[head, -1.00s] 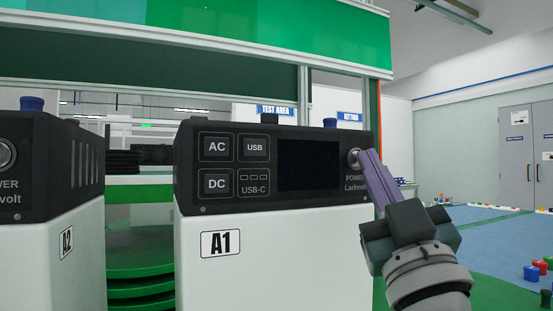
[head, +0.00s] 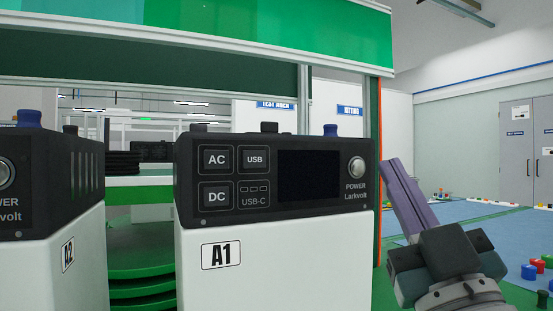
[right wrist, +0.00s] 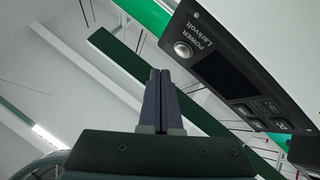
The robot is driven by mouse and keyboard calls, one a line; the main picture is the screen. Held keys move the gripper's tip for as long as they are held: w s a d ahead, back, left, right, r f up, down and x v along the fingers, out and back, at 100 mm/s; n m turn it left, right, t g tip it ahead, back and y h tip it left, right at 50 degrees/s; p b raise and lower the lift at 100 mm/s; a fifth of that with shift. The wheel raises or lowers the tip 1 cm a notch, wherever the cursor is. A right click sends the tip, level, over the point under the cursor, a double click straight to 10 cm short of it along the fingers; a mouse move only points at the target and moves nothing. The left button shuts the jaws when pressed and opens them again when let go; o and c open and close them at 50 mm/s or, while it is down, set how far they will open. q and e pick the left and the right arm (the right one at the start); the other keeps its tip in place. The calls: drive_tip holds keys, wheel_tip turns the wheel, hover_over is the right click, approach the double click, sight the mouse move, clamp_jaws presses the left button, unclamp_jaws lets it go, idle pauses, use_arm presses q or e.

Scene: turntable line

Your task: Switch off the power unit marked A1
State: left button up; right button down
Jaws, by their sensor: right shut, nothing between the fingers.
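The power unit marked A1 (head: 270,265) stands upright in the middle of the head view, white below with a black front panel on top. Its round silver POWER button (head: 356,168) is at the panel's right end, above the word Larkvolt, and is uncovered. The panel's screen (head: 309,175) is dark. The button also shows in the right wrist view (right wrist: 183,49). My right gripper (head: 388,163) is shut and empty, just right of the unit, its purple fingers apart from the button. My left gripper is not in view.
A second unit marked A2 (head: 50,260) stands to the left, with its own round button (head: 5,172). Green stacked discs (head: 140,270) show between the units. Coloured pieces (head: 529,271) lie on the floor at the right. A green-topped frame (head: 250,30) spans overhead.

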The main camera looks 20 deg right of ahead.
drive_tip(key=s+p, duration=0.1)
drive_tip(key=s, duration=0.1)
drive_tip(key=shift+s+d, duration=0.1)
drive_tip(key=shift+s, duration=0.3)
idle(0.5)
